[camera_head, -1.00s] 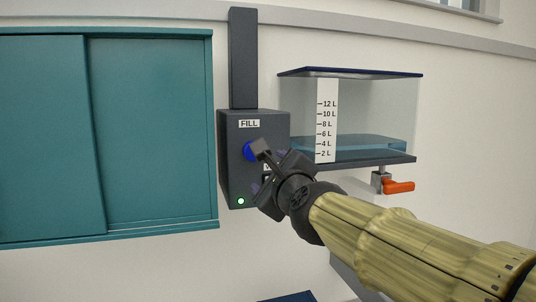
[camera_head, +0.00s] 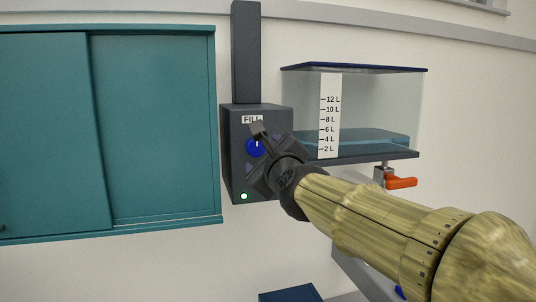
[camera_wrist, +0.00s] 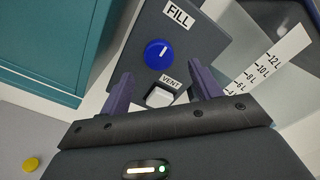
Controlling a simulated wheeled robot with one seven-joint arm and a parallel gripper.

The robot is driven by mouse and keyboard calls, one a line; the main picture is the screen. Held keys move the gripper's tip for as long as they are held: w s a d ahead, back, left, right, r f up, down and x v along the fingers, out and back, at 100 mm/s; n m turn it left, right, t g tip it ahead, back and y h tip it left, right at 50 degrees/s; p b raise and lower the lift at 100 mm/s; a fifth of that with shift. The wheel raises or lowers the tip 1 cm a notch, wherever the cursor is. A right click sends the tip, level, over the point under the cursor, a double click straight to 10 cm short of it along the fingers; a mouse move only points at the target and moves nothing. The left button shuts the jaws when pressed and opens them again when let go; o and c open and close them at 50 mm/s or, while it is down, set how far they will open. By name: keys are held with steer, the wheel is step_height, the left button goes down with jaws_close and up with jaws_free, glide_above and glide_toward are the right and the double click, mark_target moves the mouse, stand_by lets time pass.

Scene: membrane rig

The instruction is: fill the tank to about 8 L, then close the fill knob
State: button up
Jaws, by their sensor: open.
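The dark fill box (camera_head: 236,165) on the wall carries a round blue fill knob (camera_head: 254,148) under a FILL label. In the wrist view the knob (camera_wrist: 158,54) shows a short white mark, with a white VENT button (camera_wrist: 160,96) below it. The clear tank (camera_head: 380,105) has a litre scale (camera_head: 329,110); bluish water (camera_head: 370,138) stands low, around 4 to 5 L. My gripper (camera_wrist: 163,90) is open and empty, its two fingers on either side of the VENT button in the wrist view, below the knob. Contact with the panel cannot be told.
A teal sliding cabinet (camera_head: 150,125) is left of the fill box. A green light (camera_head: 244,196) glows low on the box. An orange-handled valve (camera_head: 400,182) hangs under the tank. A dark blue object (camera_head: 290,295) sits at the bottom edge.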

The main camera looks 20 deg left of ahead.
mark_target(257, 148)
steer(key=shift+p+x, duration=0.3)
steer(key=shift+x, duration=1.3)
steer(key=shift+p+x, duration=0.45)
steer(key=shift+x, duration=0.5)
steer(key=shift+s+a, duration=0.1)
steer(key=shift+a, duration=0.1)
steer(key=c, duration=0.9)
